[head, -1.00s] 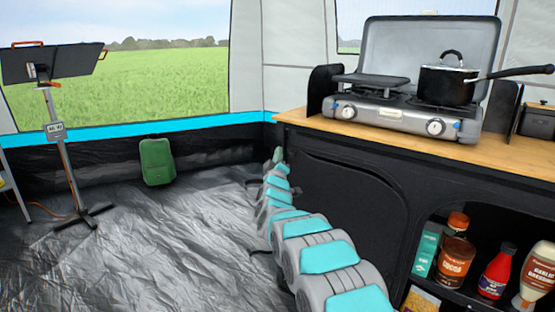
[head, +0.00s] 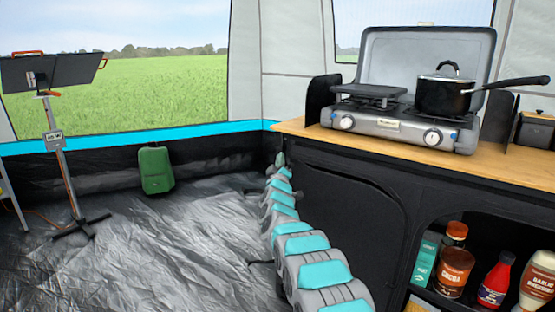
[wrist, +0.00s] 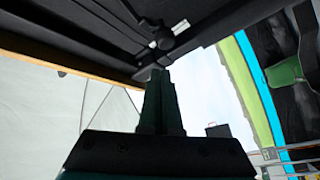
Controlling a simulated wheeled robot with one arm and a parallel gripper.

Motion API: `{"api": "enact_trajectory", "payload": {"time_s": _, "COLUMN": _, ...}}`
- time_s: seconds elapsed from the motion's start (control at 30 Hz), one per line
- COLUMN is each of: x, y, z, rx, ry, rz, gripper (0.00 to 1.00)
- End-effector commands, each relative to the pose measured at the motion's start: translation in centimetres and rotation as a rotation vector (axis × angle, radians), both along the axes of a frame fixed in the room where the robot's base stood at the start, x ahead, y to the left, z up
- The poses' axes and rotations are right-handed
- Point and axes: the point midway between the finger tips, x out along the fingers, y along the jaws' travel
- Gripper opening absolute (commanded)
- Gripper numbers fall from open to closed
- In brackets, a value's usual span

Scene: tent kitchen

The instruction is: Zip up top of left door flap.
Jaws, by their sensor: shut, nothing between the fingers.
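The left door flap (head: 340,215) is a black fabric panel with an arched seam on the front of the cabinet, left of the open shelf. It looks closed over its compartment. My gripper (head: 281,160) is at the far end of my arm, by the cabinet's far left corner. In the wrist view my gripper (wrist: 160,72) is shut and empty, its fingertips close to the black cabinet underside or edge. A small pale and black fitting (wrist: 165,38), perhaps a zip pull, shows just past the fingertips. I cannot tell whether they touch.
A stove (head: 400,125) with a black pot (head: 445,95) stands on the wooden worktop (head: 400,150). Bottles fill the open shelf (head: 465,290). A heater on a stand (head: 65,180) and a green container (head: 155,170) are at left. The grey floor (head: 180,250) is mostly clear.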

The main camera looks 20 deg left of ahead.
Motion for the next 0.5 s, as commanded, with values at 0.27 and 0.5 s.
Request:
{"api": "enact_trajectory", "payload": {"time_s": 0.27, "x": 0.1, "y": -1.4, "z": -1.3, "rx": 0.000, "ry": -0.002, "rz": 0.000, "gripper": 0.00}}
{"api": "enact_trajectory", "payload": {"time_s": 0.5, "x": 0.1, "y": -1.9, "z": -1.9, "rx": 0.000, "ry": 0.001, "rz": 0.001, "gripper": 0.00}}
